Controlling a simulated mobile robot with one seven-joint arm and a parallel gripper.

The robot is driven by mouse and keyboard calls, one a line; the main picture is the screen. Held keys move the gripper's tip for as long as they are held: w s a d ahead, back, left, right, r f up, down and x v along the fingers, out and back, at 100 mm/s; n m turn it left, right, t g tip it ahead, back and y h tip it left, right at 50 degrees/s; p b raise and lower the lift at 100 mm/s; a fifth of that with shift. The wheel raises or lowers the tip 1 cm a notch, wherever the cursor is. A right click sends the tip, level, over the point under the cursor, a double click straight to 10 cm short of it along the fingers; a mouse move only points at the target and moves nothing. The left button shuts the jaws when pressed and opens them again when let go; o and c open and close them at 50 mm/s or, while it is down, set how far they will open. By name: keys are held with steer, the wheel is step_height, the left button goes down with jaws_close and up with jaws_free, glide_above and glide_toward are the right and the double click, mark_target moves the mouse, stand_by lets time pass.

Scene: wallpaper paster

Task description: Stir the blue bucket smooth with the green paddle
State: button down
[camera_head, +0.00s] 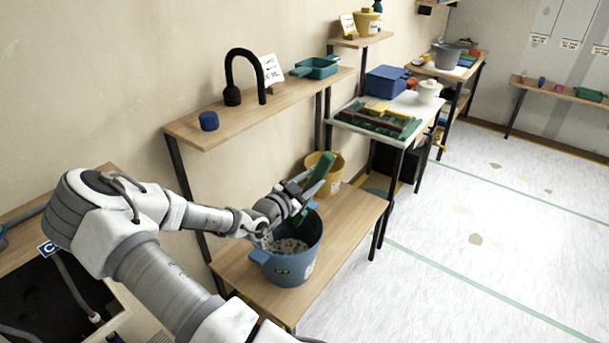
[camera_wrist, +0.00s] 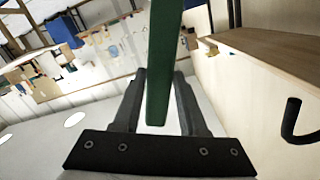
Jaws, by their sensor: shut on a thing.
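The blue bucket (camera_head: 292,264) stands upright on the lower wooden shelf, with pale, lumpy, speckled paste (camera_head: 288,246) inside. My gripper (camera_head: 297,194) is above the bucket's far rim and shut on the green paddle (camera_head: 321,172). The paddle is tilted, its upper end rising right of the gripper. Its lower part runs down towards the bucket; I cannot tell whether it touches the paste. In the wrist view the green paddle (camera_wrist: 163,50) sits between the two dark fingers of my gripper (camera_wrist: 159,76).
A yellow bucket (camera_head: 335,178) stands close behind the blue one. The upper shelf (camera_head: 190,128) holds a black hooked pipe (camera_head: 232,80), a blue lump (camera_head: 209,121) and a teal tray (camera_head: 318,67). A white table (camera_head: 375,132) with green trays is beyond. The floor at right is open.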

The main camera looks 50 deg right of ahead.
steer(key=s+f, duration=0.2)
steer(key=s, duration=0.2)
steer(key=w+f+b, duration=0.4)
steer(key=f+b, duration=0.6)
steer(key=f, duration=0.1)
steer(key=w+f+b, duration=0.4)
steer(key=f+b, duration=0.7)
steer(key=shift+w+a+f, duration=0.15)
steer(key=shift+w+f, duration=0.05)
stand_by(0.4)
stand_by(0.3)
